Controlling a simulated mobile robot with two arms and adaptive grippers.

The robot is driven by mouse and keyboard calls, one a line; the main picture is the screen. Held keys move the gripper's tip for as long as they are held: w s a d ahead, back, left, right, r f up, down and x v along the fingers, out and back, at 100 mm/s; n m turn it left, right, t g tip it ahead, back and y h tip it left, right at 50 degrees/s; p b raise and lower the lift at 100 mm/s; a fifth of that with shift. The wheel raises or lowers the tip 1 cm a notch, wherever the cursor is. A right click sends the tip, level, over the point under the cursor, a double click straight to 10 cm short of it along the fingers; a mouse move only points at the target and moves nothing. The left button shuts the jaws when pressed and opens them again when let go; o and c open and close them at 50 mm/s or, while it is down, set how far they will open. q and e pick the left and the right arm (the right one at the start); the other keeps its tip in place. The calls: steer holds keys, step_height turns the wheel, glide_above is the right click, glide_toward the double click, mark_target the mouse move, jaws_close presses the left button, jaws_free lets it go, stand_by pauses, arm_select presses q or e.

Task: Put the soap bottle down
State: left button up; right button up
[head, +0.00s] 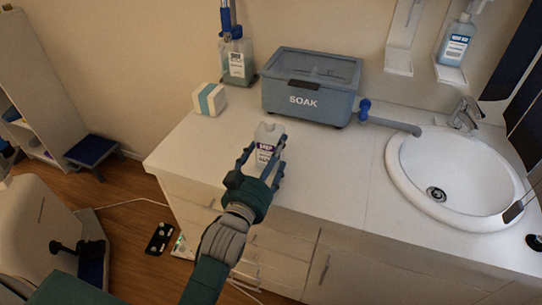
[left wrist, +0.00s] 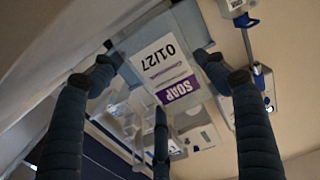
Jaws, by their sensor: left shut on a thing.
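My left gripper (head: 263,156) is shut on the soap bottle (head: 268,135), a pale bottle with a white and purple label. The bottle shows over the front part of the white counter (head: 335,165), in front of the soak tub. I cannot tell whether its base touches the counter, because my fingers hide its lower part. In the left wrist view the soap bottle (left wrist: 165,60) sits between my fingers, its "SOAP" label upside down in the picture. My right gripper is not in view.
A blue-grey tub marked "SOAK" (head: 312,88) stands at the back, with a pump bottle (head: 237,66) and a small white-and-teal box (head: 209,99) to its left. A round sink (head: 455,150) is at the right. The counter left of the bottle is clear.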

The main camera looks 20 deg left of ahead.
arm_select(q)
steer(key=shift+f, duration=0.3)
steer(key=shift+f, duration=0.15)
steer(key=o, duration=0.8)
